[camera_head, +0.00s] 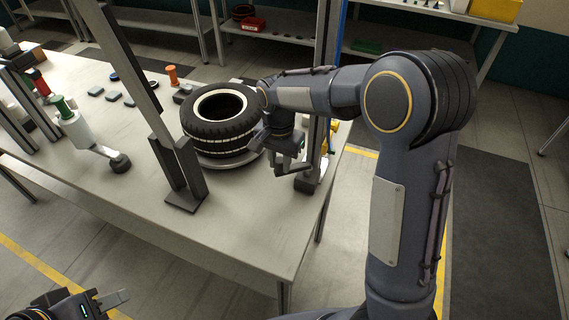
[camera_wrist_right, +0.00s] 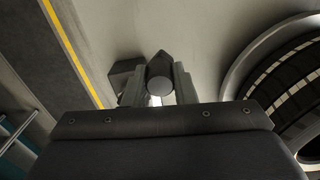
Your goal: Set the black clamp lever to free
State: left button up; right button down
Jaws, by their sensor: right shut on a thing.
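My right gripper (camera_head: 292,168) is beside the tyre's right side, low over the table. In the right wrist view its two fingers (camera_wrist_right: 160,92) are shut on a dark, round-ended piece, which looks like the black clamp lever (camera_wrist_right: 160,76). The lever's far end and pivot are hidden, and in the head view the gripper and arm cover it. The black tyre (camera_head: 206,132) lies flat on a pale round plate; its edge also shows in the right wrist view (camera_wrist_right: 292,92). My left gripper (camera_head: 112,300) is at the bottom left, away from the table; its finger gap is unclear.
A grey post with a black foot (camera_head: 183,196) stands left of the tyre; another black foot (camera_head: 305,184) is just right of my right gripper. The table's front (camera_head: 235,225) is clear.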

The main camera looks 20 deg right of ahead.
jog(key=shift+w+d+r+m+p, duration=0.15)
jog(key=shift+w+m+p, duration=0.1)
jog(key=shift+w+m, duration=0.5)
jog(key=shift+w+d+f+m+p, duration=0.15)
jog(key=shift+w+m, duration=0.3)
jog(key=shift+m, duration=0.45)
jog(key=shift+w+d+r+m+p, duration=0.15)
jog(key=shift+w+m+p, duration=0.15)
jog(key=shift+w+m, duration=0.45)
jog(key=shift+s, duration=0.1)
jog(key=c, duration=1.2)
grip_release()
notch_tip(320, 180, up, 8)
jog(key=shift+f+b, duration=0.2)
jog(key=shift+b, duration=0.2)
jog(key=shift+s+d, duration=0.1)
jog(key=shift+s, duration=0.05)
